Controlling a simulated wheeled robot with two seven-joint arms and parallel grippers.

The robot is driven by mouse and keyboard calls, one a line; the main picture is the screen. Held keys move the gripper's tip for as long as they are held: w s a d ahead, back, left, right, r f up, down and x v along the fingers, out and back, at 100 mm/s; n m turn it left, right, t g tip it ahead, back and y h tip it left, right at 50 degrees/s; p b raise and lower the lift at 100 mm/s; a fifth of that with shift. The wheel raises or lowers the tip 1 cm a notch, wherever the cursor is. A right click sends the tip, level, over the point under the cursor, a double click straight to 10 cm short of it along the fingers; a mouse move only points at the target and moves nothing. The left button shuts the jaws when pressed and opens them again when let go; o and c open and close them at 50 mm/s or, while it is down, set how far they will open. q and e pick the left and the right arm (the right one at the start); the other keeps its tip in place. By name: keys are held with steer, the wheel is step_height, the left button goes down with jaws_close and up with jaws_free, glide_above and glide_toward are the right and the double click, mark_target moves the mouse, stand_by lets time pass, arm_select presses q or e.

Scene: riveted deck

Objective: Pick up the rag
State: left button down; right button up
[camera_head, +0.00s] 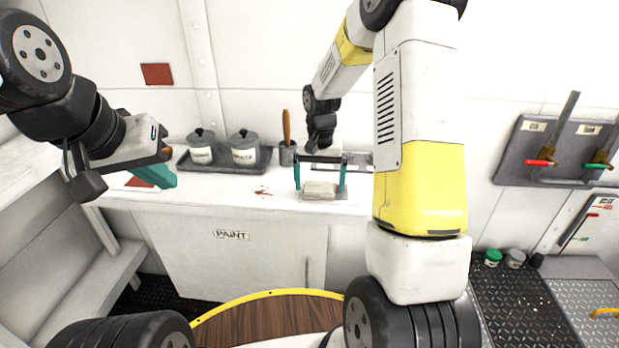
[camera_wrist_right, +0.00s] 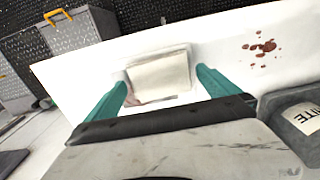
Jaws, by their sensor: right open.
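The rag (camera_head: 320,190) is a pale, folded, flat cloth on the white counter. In the right wrist view the rag (camera_wrist_right: 160,72) lies ahead, between the two teal fingers. My right gripper (camera_head: 320,185) is open, with one finger at each side of the rag and a visible gap across. It also shows in the right wrist view (camera_wrist_right: 163,82), with no finger closed on the cloth. Whether the fingertips touch the counter is unclear. My left gripper (camera_head: 160,174) is over the counter's left end, far from the rag; its finger gap is hidden.
A dark tray (camera_head: 221,166) with two lidded grey pots stands left of the rag. A grey cup (camera_head: 287,153) with a wooden-handled brush is behind it. Reddish-brown spots (camera_head: 263,192) mark the counter left of the rag. A wall panel (camera_head: 555,155) with levers is at the right.

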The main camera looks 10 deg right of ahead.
mark_target(318, 187)
steer(key=c, duration=1.3)
steer(key=shift+r, duration=0.5)
steer(key=r, duration=0.2)
steer(key=shift+s+a+r, duration=0.2)
steer(key=shift+r, duration=0.2)
steer(key=s+a+r, duration=0.1)
steer(key=s+a, duration=0.8)
steer(key=s, duration=0.3)
steer(key=shift+s+a, duration=0.15)
steer(key=shift+a, duration=0.05)
steer(key=shift+r, duration=0.1)
